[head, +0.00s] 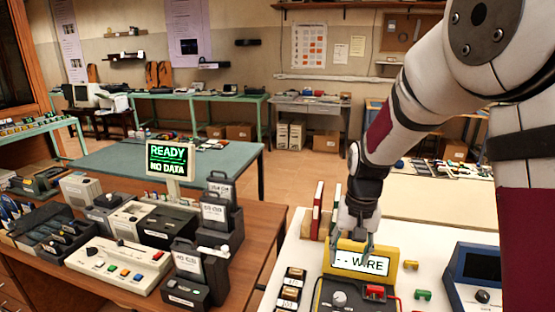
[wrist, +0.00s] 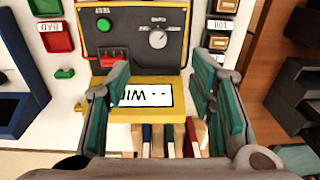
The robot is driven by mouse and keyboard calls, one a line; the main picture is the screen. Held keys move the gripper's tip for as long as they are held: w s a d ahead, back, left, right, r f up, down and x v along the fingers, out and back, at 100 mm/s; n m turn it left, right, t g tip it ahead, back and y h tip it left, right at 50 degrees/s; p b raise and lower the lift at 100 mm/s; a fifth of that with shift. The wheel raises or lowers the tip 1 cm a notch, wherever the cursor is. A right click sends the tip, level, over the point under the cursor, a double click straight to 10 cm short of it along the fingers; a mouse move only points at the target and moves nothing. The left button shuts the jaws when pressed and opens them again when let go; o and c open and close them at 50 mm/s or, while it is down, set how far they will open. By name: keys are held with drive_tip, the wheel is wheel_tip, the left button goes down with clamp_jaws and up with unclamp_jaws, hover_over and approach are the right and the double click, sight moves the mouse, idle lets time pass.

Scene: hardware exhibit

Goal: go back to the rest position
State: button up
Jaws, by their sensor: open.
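My gripper (wrist: 157,100) is open, its two fingers spread wide with nothing between them. In the head view my gripper (head: 366,243) points down above a yellow tester (head: 340,250) whose white screen reads "- - WIRE". In the wrist view the fingers flank the tester's screen (wrist: 148,95). The tester's dark panel holds a grey knob (wrist: 158,39), a red connector piece and a green button. I cannot tell whether the fingertips touch the tester's casing.
Red, white and dark upright books (head: 318,208) stand behind the tester. Small labelled blocks (head: 291,285) lie left of it. A blue device (head: 470,280) is at right. A brown table (head: 255,245) with a "READY NO DATA" display (head: 170,158) and several devices stands left.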

drive_tip(key=s+r+n+t, duration=0.2)
drive_tip(key=s+r+t, duration=0.1)
drive_tip(key=s+r, duration=1.05)
drive_tip(key=s+r+n+t, duration=0.1)
drive_tip(key=s+r, duration=0.1)
drive_tip(key=s, duration=0.9)
drive_tip(key=shift+d+r+t, duration=0.25)
drive_tip(key=shift+r+t, duration=0.05)
drive_tip(key=shift+r, duration=0.1)
